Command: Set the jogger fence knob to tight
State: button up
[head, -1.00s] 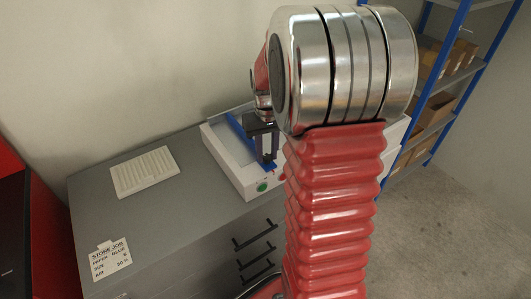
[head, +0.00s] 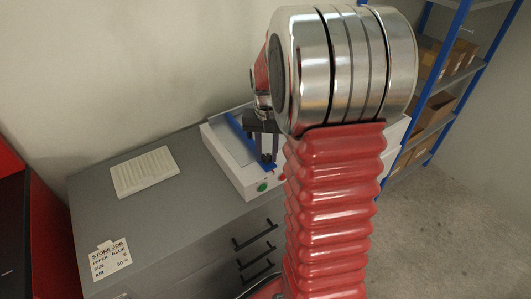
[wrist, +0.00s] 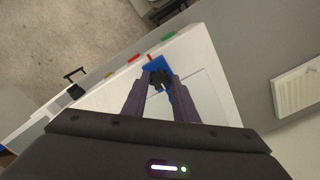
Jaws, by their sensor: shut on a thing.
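A small dark knob (wrist: 158,80) sits on the blue fence (wrist: 163,62) of a white machine (head: 232,170). It has a small yellowish mark. My gripper (wrist: 159,78) points down at it, with one finger on each side, shut on the knob. In the head view my gripper (head: 267,158) is low over the machine's front part by the blue fence (head: 235,126). The knob is hidden there by the fingers, and my arm covers the machine's right part. I cannot read the knob's setting.
A green button (head: 262,187) and a red one (head: 282,177) are on the machine's front edge. A pale ribbed tray (head: 145,172) and a job card (head: 110,260) lie on the grey counter (head: 190,215). Blue-framed shelving (head: 440,85) with boxes stands at the right.

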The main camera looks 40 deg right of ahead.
aim_at(267, 156)
jog(key=shift+w, duration=0.1)
jog(key=o, duration=1.1)
jog(key=shift+c, duration=0.2)
notch_tip(267, 156, up, 14)
jog(key=shift+f, duration=0.15)
